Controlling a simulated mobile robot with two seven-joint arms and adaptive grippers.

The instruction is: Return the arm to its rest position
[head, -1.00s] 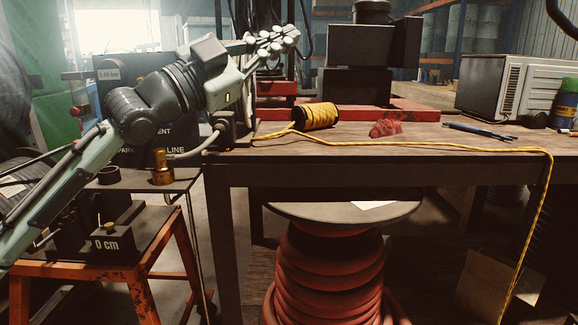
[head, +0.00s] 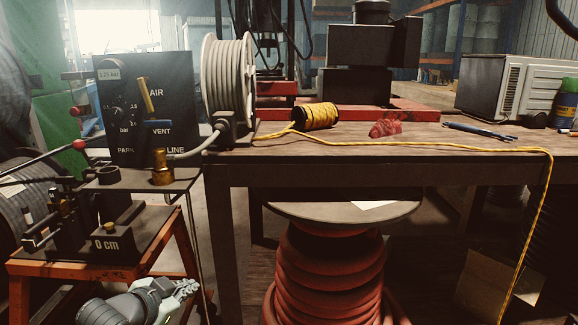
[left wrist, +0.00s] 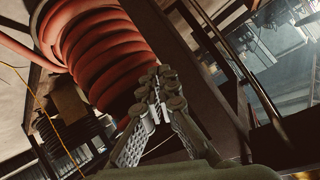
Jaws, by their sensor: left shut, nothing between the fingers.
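My left gripper (head: 184,288) is low at the bottom left of the head view, in front of the orange stand and below the workbench top. It is shut and empty. In the left wrist view its fingers (left wrist: 157,95) are together, with the red hose coil (left wrist: 105,55) beyond them. Most of my left arm is out of the head view, below its lower edge. My right gripper is not in view.
The orange stand (head: 75,268) with a "0 cm" block (head: 108,247) is just above my left gripper. The workbench (head: 370,170) has a hose reel (head: 228,80), yellow cord spool (head: 316,115) and red cloth-like item (head: 386,127). A red hose coil (head: 328,270) stands underneath.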

